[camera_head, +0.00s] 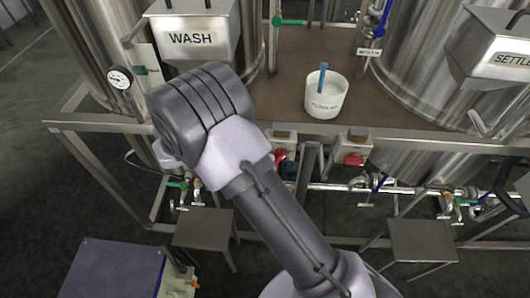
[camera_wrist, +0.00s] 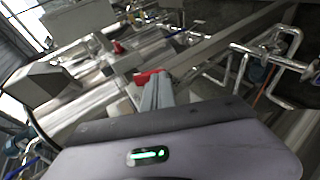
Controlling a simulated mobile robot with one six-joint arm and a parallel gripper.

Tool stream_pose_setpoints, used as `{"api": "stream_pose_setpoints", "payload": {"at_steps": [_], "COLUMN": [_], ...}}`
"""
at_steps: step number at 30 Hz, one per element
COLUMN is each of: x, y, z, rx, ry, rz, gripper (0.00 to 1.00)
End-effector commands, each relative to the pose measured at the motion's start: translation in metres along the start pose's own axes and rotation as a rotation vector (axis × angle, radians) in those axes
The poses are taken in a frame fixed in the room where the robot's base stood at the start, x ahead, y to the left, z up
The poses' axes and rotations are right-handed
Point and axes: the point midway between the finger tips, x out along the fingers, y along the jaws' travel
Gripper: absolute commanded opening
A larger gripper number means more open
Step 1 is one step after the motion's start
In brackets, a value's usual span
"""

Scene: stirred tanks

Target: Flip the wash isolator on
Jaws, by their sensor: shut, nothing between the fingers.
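Two isolators with red handles are on the front edge of the tank platform in the head view. The left isolator handle (camera_head: 280,157), nearer the WASH tank, is partly hidden by my arm; the right isolator handle (camera_head: 354,159) shows clearly. Their labels are too small to read, so I cannot tell by name which is the wash isolator. In the wrist view my gripper (camera_wrist: 154,92) is shut and empty, with its tips at a near red handle (camera_wrist: 146,76). I cannot tell whether they touch. A second red handle (camera_wrist: 117,46) is farther off.
The platform (camera_head: 300,52) carries a white tub (camera_head: 326,98) with a blue-handled tool. A WASH box (camera_head: 192,38) and a SETTLE box (camera_head: 490,45) hang on the tanks. Pipes and valves (camera_head: 340,187) run below. A grey stool (camera_head: 422,240) stands in front at right.

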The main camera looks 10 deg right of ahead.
Motion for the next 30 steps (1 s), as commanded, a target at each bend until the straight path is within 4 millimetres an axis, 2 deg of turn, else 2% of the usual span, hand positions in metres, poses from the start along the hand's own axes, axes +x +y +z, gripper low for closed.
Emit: {"api": "stream_pose_setpoints", "payload": {"at_steps": [3,19,30], "x": [0.002,0.007,0.013], "y": [-0.003,-0.011,0.000], "z": [0.000,0.002,0.004], "rx": [-0.020,-0.018,-0.018], "ry": [0.000,-0.001,-0.002], "rz": [0.067,0.060,0.061], "gripper": [0.00,0.00,0.00]}}
